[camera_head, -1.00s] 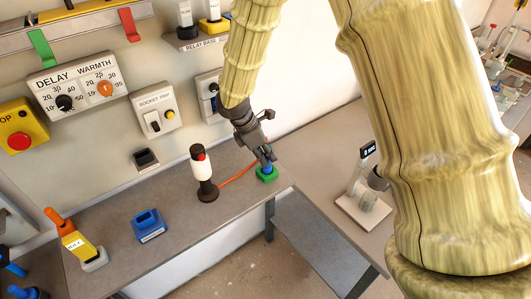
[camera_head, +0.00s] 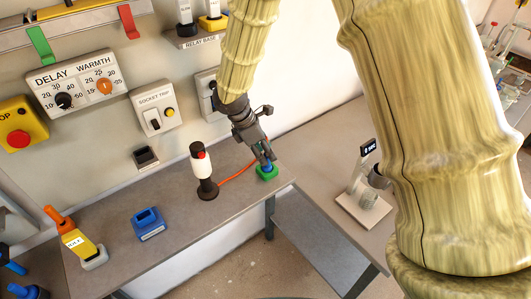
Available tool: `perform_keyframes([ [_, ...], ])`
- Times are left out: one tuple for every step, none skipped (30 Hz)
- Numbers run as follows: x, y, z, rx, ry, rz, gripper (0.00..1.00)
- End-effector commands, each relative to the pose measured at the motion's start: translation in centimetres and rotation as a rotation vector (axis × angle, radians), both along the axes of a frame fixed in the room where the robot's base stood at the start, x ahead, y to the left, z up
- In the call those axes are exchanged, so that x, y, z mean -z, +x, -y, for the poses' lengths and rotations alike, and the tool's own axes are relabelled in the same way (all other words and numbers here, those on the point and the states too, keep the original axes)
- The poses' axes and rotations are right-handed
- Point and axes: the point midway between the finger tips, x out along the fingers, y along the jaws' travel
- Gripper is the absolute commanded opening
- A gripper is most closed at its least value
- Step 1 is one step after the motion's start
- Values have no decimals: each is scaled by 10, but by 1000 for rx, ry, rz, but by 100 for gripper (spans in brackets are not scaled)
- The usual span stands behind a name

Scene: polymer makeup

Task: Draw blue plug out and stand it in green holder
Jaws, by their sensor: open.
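The blue plug (camera_head: 267,167) stands in the green holder (camera_head: 266,174) near the right end of the grey bench. Only a small part of the plug shows, below my fingers. My gripper (camera_head: 264,156) is open, its fingertips right at the top of the plug. I cannot tell whether a finger touches it.
A black-and-white handle (camera_head: 202,168) with a red button stands left of the holder on the bench (camera_head: 185,231), with an orange cord (camera_head: 237,177) beside it. A blue open block (camera_head: 148,225) and a yellow switch (camera_head: 77,241) stand further left. A scale-like device (camera_head: 364,208) stands at right.

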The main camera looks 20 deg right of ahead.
Motion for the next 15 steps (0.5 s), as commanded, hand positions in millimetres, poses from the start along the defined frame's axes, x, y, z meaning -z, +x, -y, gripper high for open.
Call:
perform_keyframes([
  [-8,1,-3,1,0,4,44],
  [-13,1,-5,1,1,3,44],
  [-19,1,-8,1,2,4,44],
  [-25,1,-10,0,1,4,44],
  [-30,1,-12,0,1,3,44],
  [-37,1,-15,0,1,3,44],
  [-42,1,-17,1,1,4,44],
  [-48,1,-19,2,1,4,44],
  [-54,1,-22,1,1,4,44],
  [-59,1,-24,1,1,4,44],
  [-64,1,-26,1,1,4,44],
  [-69,1,-28,1,1,3,44],
  [-73,1,-30,1,2,3,44],
  [-77,1,-31,1,1,3,44],
  [-82,1,-33,1,0,3,44],
])
